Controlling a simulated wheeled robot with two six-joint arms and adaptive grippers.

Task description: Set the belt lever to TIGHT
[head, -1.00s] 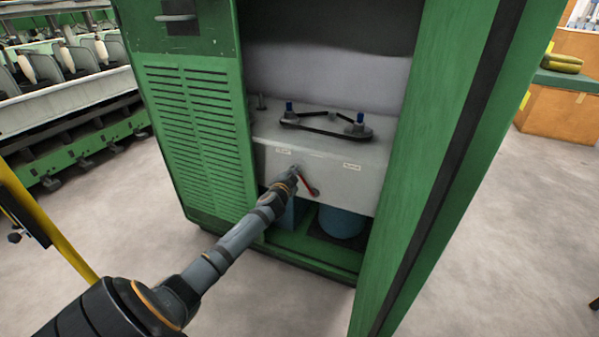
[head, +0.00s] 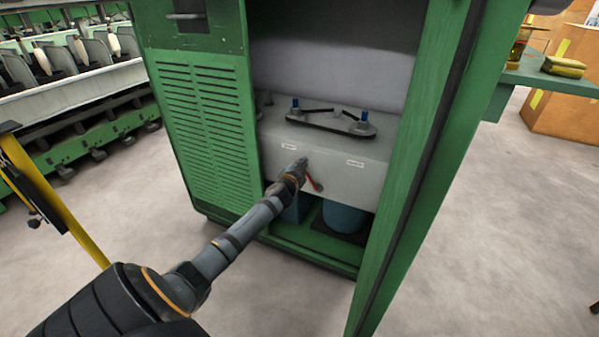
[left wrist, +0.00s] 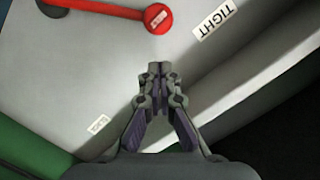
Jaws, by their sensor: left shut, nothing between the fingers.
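The red belt lever (head: 314,184) is on the front of the grey box (head: 335,183) inside the green cabinet. In the left wrist view the lever (left wrist: 110,8) has a red round end near the TIGHT label (left wrist: 215,19), and its bar runs left to the frame's edge. A second label (left wrist: 98,125), too small to read, is at lower left. My left gripper (left wrist: 156,68) is shut and empty, its fingertips a little apart from the round end in the picture. In the head view the left gripper (head: 303,164) covers part of the lever. My right gripper is not seen.
The cabinet's green door (head: 415,165) stands at the right of the opening, and the vented panel (head: 207,125) at its left. Blue cylinders (head: 343,216) are below. A yellow post (head: 50,205) stands at left.

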